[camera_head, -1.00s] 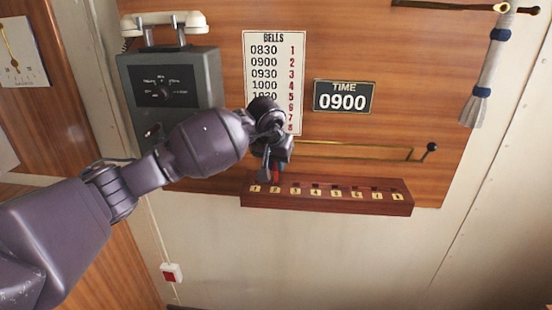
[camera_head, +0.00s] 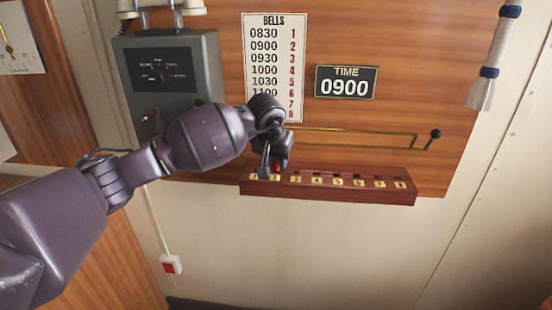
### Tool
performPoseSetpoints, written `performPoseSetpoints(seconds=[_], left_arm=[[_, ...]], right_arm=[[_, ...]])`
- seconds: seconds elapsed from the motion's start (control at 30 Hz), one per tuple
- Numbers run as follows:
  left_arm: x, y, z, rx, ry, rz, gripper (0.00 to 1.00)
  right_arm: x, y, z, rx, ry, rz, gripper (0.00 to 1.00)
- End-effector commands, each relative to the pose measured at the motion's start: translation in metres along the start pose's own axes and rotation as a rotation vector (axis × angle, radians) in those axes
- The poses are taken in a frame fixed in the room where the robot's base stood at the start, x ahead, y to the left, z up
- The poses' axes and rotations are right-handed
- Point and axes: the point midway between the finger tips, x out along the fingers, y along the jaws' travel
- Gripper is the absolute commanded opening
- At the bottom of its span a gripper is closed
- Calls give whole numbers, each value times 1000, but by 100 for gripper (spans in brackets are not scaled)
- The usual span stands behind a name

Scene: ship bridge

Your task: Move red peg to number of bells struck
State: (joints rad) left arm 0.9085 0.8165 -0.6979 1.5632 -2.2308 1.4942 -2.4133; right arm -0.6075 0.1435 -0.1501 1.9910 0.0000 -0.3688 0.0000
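The red peg (camera_head: 284,163) shows in the head view as a small red patch at my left gripper (camera_head: 273,168), near the second hole of the dark red wooden peg rack (camera_head: 330,192). The rack has a row of holes with number labels rising from left to right. My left gripper points down at the rack's left end, with a dark finger beside the peg. The hand hides much of the peg, so its grip and the peg's seating are unclear. The BELLS chart (camera_head: 273,60) pairs 0900 with 2. The TIME sign (camera_head: 345,82) reads 0900. My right gripper is out of view.
A grey telephone box (camera_head: 170,75) is at the left, behind my arm. A rope tassel (camera_head: 487,70) hangs at the upper right. The rack's right part is unobstructed.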

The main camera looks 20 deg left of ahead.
Motion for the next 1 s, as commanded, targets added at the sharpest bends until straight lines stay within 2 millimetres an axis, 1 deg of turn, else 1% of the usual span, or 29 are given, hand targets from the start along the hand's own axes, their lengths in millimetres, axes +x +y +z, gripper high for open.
performPoseSetpoints(seconds=[0.03,0.1,0.33,0.47,0.57,0.83,1.0], left_arm=[[0,0,0,0,0,0,43],[0,0,0,0,0,0,51],[0,0,0,0,0,0,51],[-5,0,-1,0,2,0,51],[-17,0,-1,2,3,1,51],[-66,0,-1,2,4,-1,51],[-91,0,-1,1,3,-1,51]], right_arm=[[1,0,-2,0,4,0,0],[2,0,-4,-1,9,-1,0],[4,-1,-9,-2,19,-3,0],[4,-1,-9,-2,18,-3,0],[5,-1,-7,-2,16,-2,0],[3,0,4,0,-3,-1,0],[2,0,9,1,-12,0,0]])
